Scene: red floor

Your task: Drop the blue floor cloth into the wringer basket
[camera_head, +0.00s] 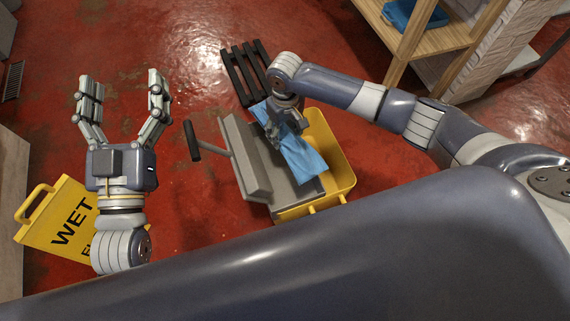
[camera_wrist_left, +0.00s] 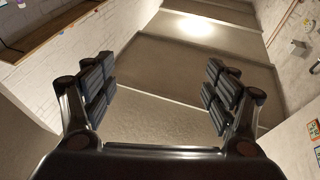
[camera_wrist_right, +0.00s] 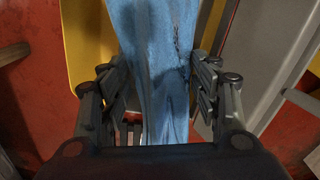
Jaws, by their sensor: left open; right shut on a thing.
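The blue floor cloth (camera_head: 300,155) hangs from my right gripper (camera_head: 284,122) over the mop bucket in the head view. My right gripper is shut on the cloth, which also runs between its fingers in the right wrist view (camera_wrist_right: 160,70). The grey wringer basket (camera_head: 247,160) sits on the yellow bucket (camera_head: 341,165), with its handle reaching left. The cloth is above or against the wringer's right part; whether it touches cannot be told. My left gripper (camera_head: 122,95) is open and empty, well left of the bucket. It also shows open in the left wrist view (camera_wrist_left: 160,90).
A black slatted object (camera_head: 243,72) lies behind the bucket. A wooden shelf (camera_head: 440,40) with a blue item (camera_head: 415,14) stands at the upper right. The red floor between my left gripper and the bucket is clear.

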